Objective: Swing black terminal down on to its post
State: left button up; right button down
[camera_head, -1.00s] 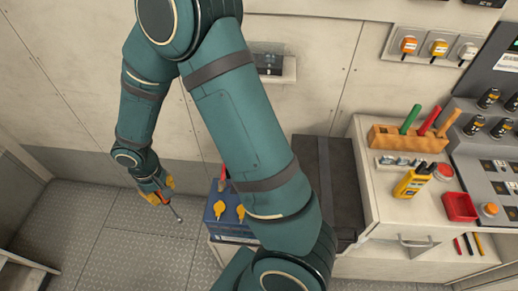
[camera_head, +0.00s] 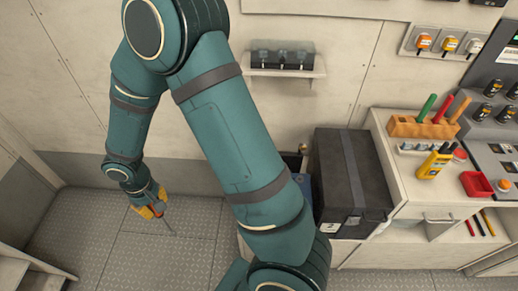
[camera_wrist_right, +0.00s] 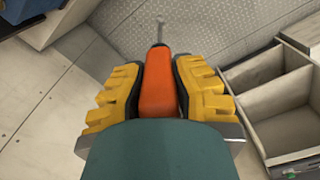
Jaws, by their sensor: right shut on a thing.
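My right gripper (camera_head: 153,208) is at the lower left in the head view, above the metal floor. It is shut on an orange-handled tool (camera_head: 166,222). In the right wrist view the yellow fingers (camera_wrist_right: 158,85) press on both sides of the orange handle (camera_wrist_right: 157,88), with a thin metal shaft pointing away. A blue battery box (camera_head: 304,182) is almost wholly hidden behind my right arm; only a sliver shows. A blue thing also shows at the top left of the right wrist view (camera_wrist_right: 38,18). I cannot make out the black terminal or its post. My left gripper is not in view.
Open compartments (camera_wrist_right: 285,110) lie right in the wrist view. The floor (camera_head: 90,235) is clear.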

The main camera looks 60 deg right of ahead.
aim_at(301, 148)
jog(key=i+j+z, duration=0.1)
jog(key=j+z, duration=0.45)
jog(key=z, duration=2.05)
